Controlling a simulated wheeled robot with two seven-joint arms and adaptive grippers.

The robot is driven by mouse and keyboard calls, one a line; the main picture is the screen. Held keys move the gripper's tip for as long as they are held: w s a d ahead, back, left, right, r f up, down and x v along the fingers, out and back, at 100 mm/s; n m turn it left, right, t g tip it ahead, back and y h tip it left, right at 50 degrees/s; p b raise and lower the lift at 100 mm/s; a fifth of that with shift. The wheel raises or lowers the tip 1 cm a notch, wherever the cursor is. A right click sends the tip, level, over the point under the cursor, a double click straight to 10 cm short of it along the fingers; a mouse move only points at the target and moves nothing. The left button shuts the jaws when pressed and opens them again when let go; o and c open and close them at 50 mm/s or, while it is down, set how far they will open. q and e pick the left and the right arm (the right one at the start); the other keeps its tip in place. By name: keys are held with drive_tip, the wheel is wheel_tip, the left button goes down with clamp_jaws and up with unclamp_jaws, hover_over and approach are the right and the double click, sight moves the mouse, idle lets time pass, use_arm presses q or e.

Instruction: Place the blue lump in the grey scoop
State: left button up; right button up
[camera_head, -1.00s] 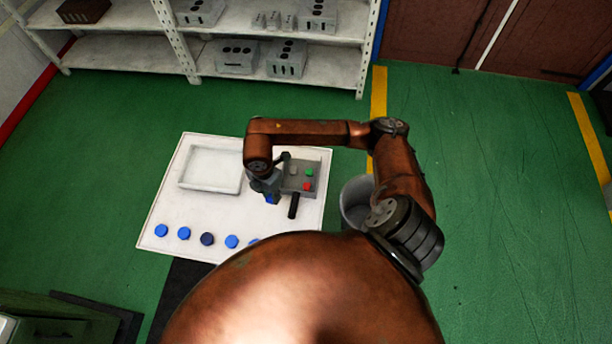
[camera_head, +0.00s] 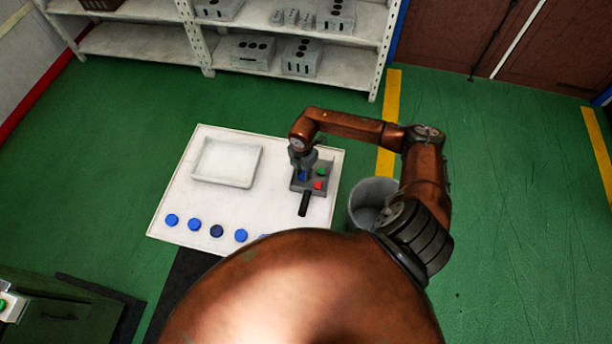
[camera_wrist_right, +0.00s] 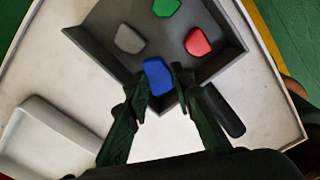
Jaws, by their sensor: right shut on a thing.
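The grey scoop (camera_head: 322,190) lies on the right part of the white board, its black handle (camera_head: 304,204) pointing to the front. In the right wrist view the scoop (camera_wrist_right: 208,71) holds a grey lump (camera_wrist_right: 130,39), a green lump (camera_wrist_right: 166,7) and a red lump (camera_wrist_right: 197,42). My right gripper (camera_head: 303,168) is over the scoop, shut on the blue lump (camera_wrist_right: 158,76). The lump is between its fingertips, over the handle-side part of the scoop; whether it touches the floor of the scoop I cannot tell. My left gripper is not in view.
The white board (camera_head: 270,205) also bears an empty white tray (camera_head: 226,162) at the left and a row of several blue round pieces (camera_head: 194,224) along the front. A grey bucket (camera_head: 372,200) stands right of the board. Shelves (camera_head: 140,45) are at the back.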

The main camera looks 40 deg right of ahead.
sight(304, 177)
drive_tip(key=shift+d+f, duration=0.2)
drive_tip(key=shift+f, duration=0.2)
wheel_tip(304, 177, down, 3)
drive_tip(key=shift+d+r, duration=0.1)
drive_tip(key=shift+r, duration=0.05)
drive_tip(key=shift+w+a, duration=0.15)
drive_tip(key=shift+a, duration=0.05)
drive_tip(key=shift+w+a, duration=0.1)
drive_tip(key=shift+a, duration=0.05)
drive_tip(key=o, duration=0.5)
drive_tip(key=shift+f, duration=0.2)
drive_tip(key=shift+r, duration=0.2)
wheel_tip(304, 177, up, 12)
